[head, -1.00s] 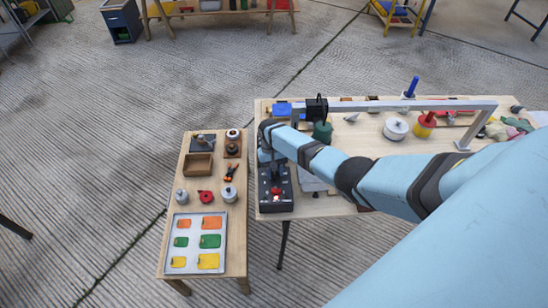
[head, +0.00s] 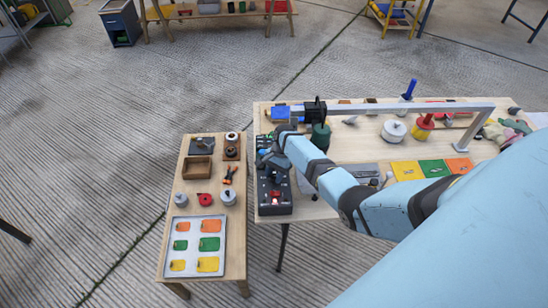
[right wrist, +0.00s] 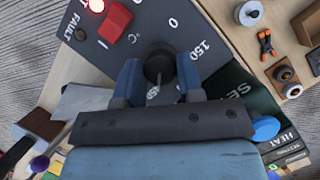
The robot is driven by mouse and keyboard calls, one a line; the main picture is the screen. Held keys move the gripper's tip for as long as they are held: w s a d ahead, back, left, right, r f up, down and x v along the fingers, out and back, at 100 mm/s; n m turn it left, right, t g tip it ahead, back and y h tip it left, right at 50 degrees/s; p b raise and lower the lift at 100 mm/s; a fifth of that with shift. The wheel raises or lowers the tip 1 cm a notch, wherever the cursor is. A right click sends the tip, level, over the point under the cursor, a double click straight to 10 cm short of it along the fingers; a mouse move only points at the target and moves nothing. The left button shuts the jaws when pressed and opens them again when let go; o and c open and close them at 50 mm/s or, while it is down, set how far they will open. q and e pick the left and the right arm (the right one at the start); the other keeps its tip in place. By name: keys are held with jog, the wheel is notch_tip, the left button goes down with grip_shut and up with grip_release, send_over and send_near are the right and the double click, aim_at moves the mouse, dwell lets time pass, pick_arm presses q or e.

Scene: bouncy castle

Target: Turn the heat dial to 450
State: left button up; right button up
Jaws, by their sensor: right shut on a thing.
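The heat dial (right wrist: 158,66) is a round black knob on a dark control box (head: 275,208). In the right wrist view my right gripper (right wrist: 160,76) is shut on the knob, with one blue finger on each side of it. In the head view the right gripper (head: 268,163) is at the back part of the box. The number 150 shows beside the knob; the other dial numbers are mostly covered by the gripper, and I cannot read the setting. A red switch (right wrist: 115,22) and a lit red lamp (right wrist: 96,5) sit on the same panel. My left gripper is not in view.
A grey metal frame (head: 400,107) spans the worktable above the spools and cards. A low side table (head: 170,262) stands left of the box, with a tray (head: 222,250) of coloured pieces. A floor gap separates the two tables.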

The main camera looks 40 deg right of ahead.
jog(key=shift+d+m, duration=0.1)
jog(key=shift+m, duration=0.5)
jog(key=shift+t, duration=0.3)
jog(key=o, duration=0.9)
jog(key=shift+r, duration=0.1)
jog(key=b+v, duration=0.1)
jog(key=v, duration=1.2)
jog(key=shift+d+r, duration=0.2)
jog(key=shift+r, duration=0.1)
